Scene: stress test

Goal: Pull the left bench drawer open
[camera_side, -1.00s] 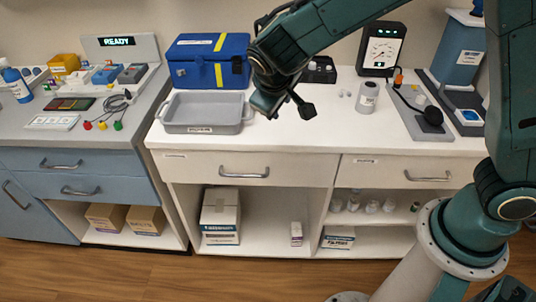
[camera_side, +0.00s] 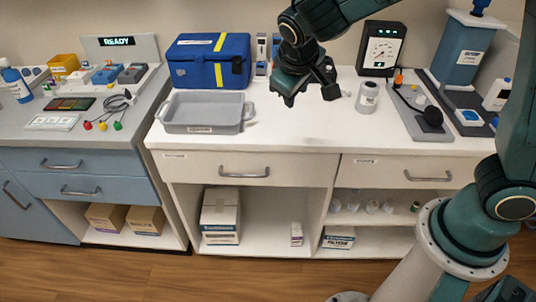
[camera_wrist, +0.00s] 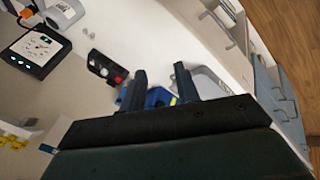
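The left bench drawer (camera_side: 290,170) is in the front of the white bench in the side view, and it is shut. Its grey bar handle (camera_side: 244,173) is on the front face. My gripper (camera_side: 309,97) is above the bench top, higher than the handle, to its right, and apart from it. Its two dark fingers are spread with nothing between them. The fingers (camera_wrist: 160,84) also show spread and empty in the wrist view. A bar handle on a white front (camera_wrist: 220,28) shows at the top right there; I cannot tell which drawer it is.
A grey tray (camera_side: 203,129) and a blue case (camera_side: 205,79) stand on the left of the bench top. A jar (camera_side: 367,98), a gauge (camera_side: 382,48) and a grey board (camera_side: 425,128) are to the right. The front middle of the bench top is clear.

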